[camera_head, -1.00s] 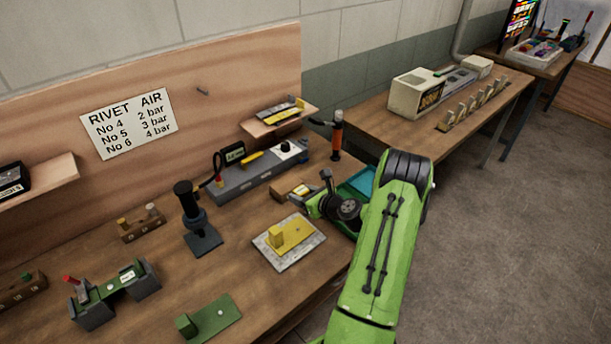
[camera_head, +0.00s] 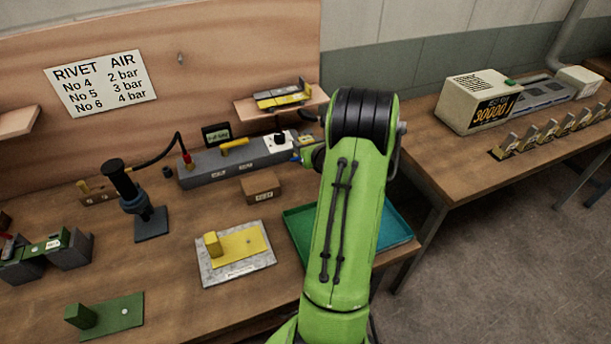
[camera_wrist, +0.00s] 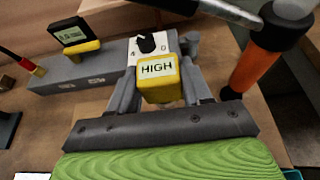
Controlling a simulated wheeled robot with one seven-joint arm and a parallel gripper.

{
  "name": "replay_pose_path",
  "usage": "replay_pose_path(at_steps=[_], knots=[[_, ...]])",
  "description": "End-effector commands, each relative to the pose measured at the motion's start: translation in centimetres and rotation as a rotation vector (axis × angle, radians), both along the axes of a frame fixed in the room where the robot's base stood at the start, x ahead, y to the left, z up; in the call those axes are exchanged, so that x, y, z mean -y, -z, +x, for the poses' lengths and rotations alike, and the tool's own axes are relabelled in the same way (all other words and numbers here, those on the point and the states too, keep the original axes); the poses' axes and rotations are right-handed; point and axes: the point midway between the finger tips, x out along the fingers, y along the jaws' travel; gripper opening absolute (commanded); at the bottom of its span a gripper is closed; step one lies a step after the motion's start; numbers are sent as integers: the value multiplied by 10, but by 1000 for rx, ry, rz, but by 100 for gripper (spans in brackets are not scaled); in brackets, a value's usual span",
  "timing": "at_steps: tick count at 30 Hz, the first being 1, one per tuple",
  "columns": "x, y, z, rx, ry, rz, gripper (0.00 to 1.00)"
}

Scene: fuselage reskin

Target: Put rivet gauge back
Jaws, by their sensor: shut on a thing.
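My gripper (camera_wrist: 160,76) is shut on a yellow rivet gauge (camera_wrist: 158,88) with a white label reading HIGH. In the wrist view the gauge sits between the fingers, in front of the grey box (camera_wrist: 75,82) and its white dial plate with a black knob (camera_wrist: 150,43). I cannot tell whether it touches the box. In the head view the grey box (camera_head: 235,163) stands at the back of the bench, and my arm hides most of the gripper and the gauge. A small wooden block with a label (camera_head: 260,187) stands in front of the box, its top bare.
An orange-handled tool (camera_wrist: 255,68) stands close right of my gripper. A wall shelf (camera_head: 255,112) carries yellow and grey parts. A teal tray (camera_head: 400,232) lies partly under my arm. A plate with a yellow block (camera_head: 235,250) and a black tool on a stand (camera_head: 128,190) are left.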

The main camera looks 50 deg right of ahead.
Motion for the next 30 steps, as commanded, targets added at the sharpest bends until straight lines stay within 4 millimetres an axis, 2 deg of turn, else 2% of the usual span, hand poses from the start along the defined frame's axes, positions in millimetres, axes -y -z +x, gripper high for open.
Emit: replay_pose_path(at_steps=[2,9,13,18,28,29,30], knots=[[0,4,-1,-1,4,1,12],[0,58,-1,-1,5,5,12],[0,73,0,0,4,3,12],[0,101,0,-1,4,2,12],[0,103,0,1,4,0,12],[0,104,0,0,4,1,50],[0,103,0,0,3,0,56]])
